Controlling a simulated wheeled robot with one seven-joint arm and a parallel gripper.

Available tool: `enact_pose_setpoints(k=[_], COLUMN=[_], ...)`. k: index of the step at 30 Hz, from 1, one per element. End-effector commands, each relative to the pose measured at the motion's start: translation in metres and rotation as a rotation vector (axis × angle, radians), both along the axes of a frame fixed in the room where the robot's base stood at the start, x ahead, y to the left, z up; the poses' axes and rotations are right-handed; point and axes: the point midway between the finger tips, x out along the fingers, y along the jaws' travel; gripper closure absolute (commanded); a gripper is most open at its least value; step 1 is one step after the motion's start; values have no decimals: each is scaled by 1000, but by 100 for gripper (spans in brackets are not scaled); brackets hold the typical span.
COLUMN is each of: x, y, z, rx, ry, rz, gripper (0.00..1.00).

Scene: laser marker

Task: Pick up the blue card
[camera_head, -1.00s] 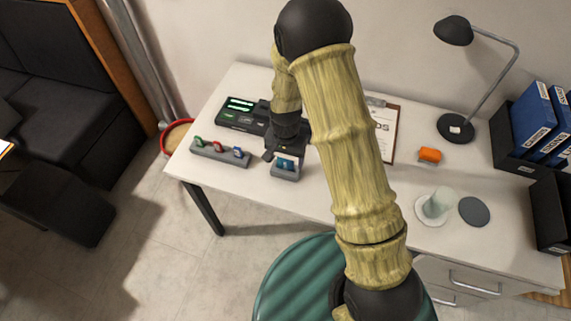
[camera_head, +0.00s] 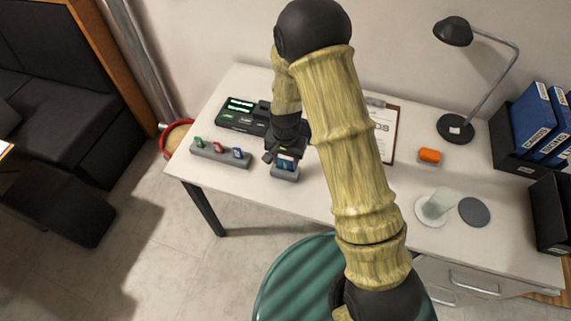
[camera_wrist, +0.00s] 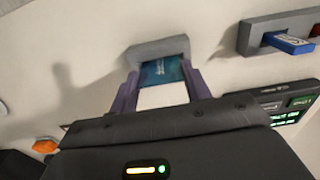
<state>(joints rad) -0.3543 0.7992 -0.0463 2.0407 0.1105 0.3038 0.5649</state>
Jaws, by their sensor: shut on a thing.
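The blue card (camera_head: 286,163) is at the small grey holder (camera_head: 285,174) near the table's front edge. In the wrist view the card (camera_wrist: 160,70) shows a blue part towards the grey holder (camera_wrist: 158,49) and a white part nearer my palm. My gripper (camera_wrist: 159,74) has one purple finger on each side of the card and is shut on it. In the head view my gripper (camera_head: 284,153) is above the holder and partly hidden by its dark body. I cannot tell whether the card's lower end is clear of the slot.
A grey rack (camera_head: 220,154) with green, red and blue tags lies left of the holder. A black device (camera_head: 241,116) with green displays is behind it. An orange block (camera_head: 429,156), a glass (camera_head: 438,203) and a lamp (camera_head: 457,126) stand to the right.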

Motion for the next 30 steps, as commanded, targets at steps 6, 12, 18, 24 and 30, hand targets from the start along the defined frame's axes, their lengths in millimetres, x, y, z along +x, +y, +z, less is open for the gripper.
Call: enact_pose_setpoints(k=[6,12,18,24,30], x=[0,1,1,0,0], y=[0,1,0,0,0], z=[6,34,73,97,100], rx=[1,1,1,1,-1], ry=[-1,-5,-5,-1,1], rz=[0,0,0,1,1], gripper=[78,78,78,78,78])
